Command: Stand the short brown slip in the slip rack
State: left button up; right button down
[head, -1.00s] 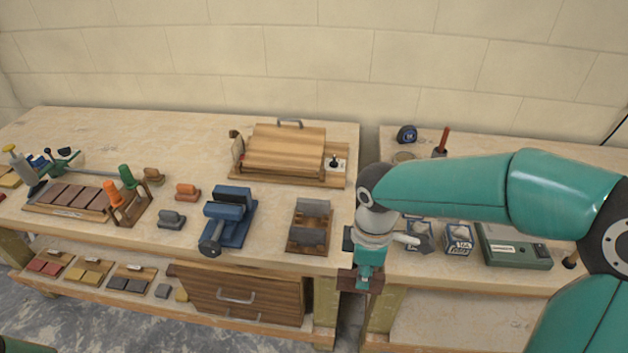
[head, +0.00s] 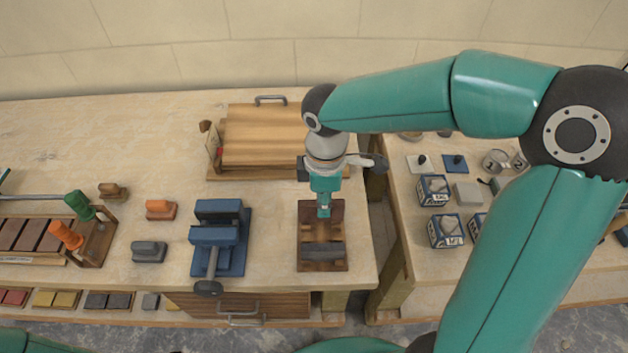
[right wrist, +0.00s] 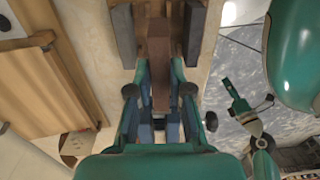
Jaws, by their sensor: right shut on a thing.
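The short brown slip (head: 336,212) is held in my right gripper (head: 324,211), over the back part of the wooden slip rack (head: 305,267) in the head view. A dark grey block (head: 322,251) sits in the rack's front part. In the right wrist view the brown slip (right wrist: 158,48) points away from me between the two fingers, with a dark grey block (right wrist: 124,36) on its left and another (right wrist: 193,28) on its right. Whether the slip touches the rack floor cannot be told. My left gripper is out of view.
A blue clamp-like tool (head: 218,240) stands left of the rack. Orange (head: 160,210) and grey (head: 149,251) handled blocks lie farther left. A wooden box (head: 262,140) stands behind. A gap separates this bench from the right one, which holds blue-white boxes (head: 445,231).

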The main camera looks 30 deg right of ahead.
aim_at(324, 220)
jog(key=shift+w+f, duration=0.15)
jog(key=shift+f, duration=0.05)
jog(key=shift+s+d+f+b, duration=0.1)
jog(key=shift+s+f+b, duration=0.1)
jog(key=shift+f+b, duration=0.55)
jog(key=shift+w+f+b, duration=0.1)
jog(key=shift+f+b, duration=0.75)
jog(key=shift+f, duration=0.4)
jog(key=shift+f+b, duration=0.15)
jog(key=shift+b, duration=0.2)
jog(key=shift+f, duration=0.1)
jog(key=shift+f+b, duration=0.85)
jog(key=shift+f, duration=0.1)
jog(key=shift+f, duration=0.1)
jog(key=shift+f+b, duration=0.7)
jog(key=shift+f, duration=0.1)
